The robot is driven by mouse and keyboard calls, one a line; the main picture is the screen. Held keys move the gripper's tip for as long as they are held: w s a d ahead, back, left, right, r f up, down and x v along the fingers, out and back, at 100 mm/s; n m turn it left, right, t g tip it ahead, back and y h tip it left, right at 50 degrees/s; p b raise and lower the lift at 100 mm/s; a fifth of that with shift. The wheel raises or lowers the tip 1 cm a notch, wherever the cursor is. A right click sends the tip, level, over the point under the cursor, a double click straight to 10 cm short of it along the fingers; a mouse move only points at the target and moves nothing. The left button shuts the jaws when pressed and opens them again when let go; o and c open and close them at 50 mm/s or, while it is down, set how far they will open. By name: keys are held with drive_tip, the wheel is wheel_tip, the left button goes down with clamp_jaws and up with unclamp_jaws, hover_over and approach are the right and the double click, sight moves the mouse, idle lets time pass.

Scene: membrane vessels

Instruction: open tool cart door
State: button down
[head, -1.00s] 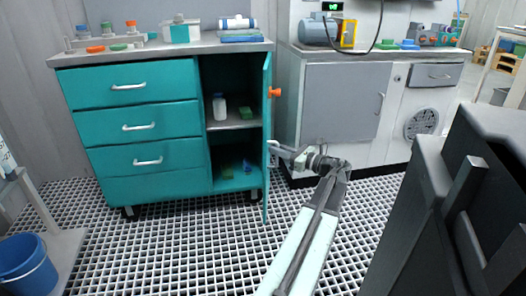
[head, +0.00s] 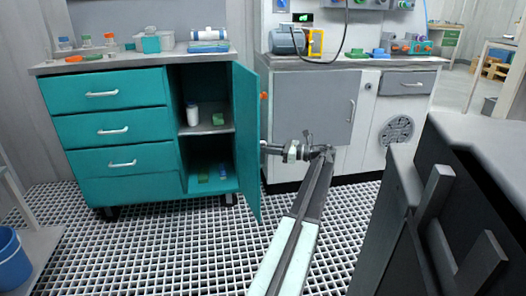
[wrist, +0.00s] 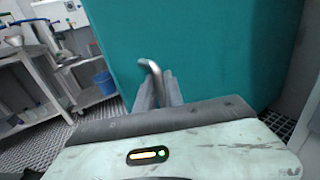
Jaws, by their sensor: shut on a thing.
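The teal tool cart (head: 122,130) stands at the left, with several drawers on its left side. Its door (head: 247,145) on the right is swung wide open and its inner face shows in the head view. The door's outer face (wrist: 225,50) fills much of the wrist view. My gripper (head: 270,149) is at the outer side of the door, shut on the metal door handle (wrist: 150,67). The handle's bent end sticks up above the fingers; the rest is hidden by them.
Inside the cart are a white bottle (head: 192,115) and small green and blue items on two shelves. A grey-white cabinet (head: 313,105) stands close behind the door on the right. A blue bucket (head: 12,262) is at the far left. The grated floor before the cart is clear.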

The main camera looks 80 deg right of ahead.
drive_tip(key=shift+a, duration=0.1)
drive_tip(key=c, duration=1.7)
unclamp_jaws()
drive_tip(key=s, duration=0.7)
drive_tip(key=shift+s, duration=0.4)
